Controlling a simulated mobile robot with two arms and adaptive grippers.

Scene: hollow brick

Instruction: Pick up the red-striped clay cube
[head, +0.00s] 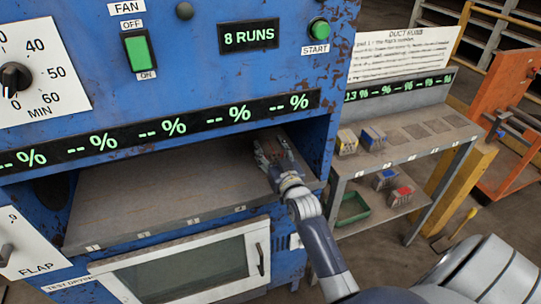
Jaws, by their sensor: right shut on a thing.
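My right gripper (272,160) reaches into the open bay of the blue machine, at the right end of its grey shelf (150,200). It is shut on a small brownish clay cube (268,148), which the fingers partly hide; its stripe colour is hard to make out. I cannot tell whether this cube touches the shelf. Another clay cube with a red top (401,195) sits on the lower level of the rack at the right, apart from my gripper. My left gripper is not in view.
On the rack's upper level (420,128) stand a yellow-marked cube (346,141) and a blue-marked cube (373,138). A blue-marked cube (384,179) and a green tray (353,208) are below. The machine's wall (325,150) borders the bay closely on the right; the shelf's left side is clear.

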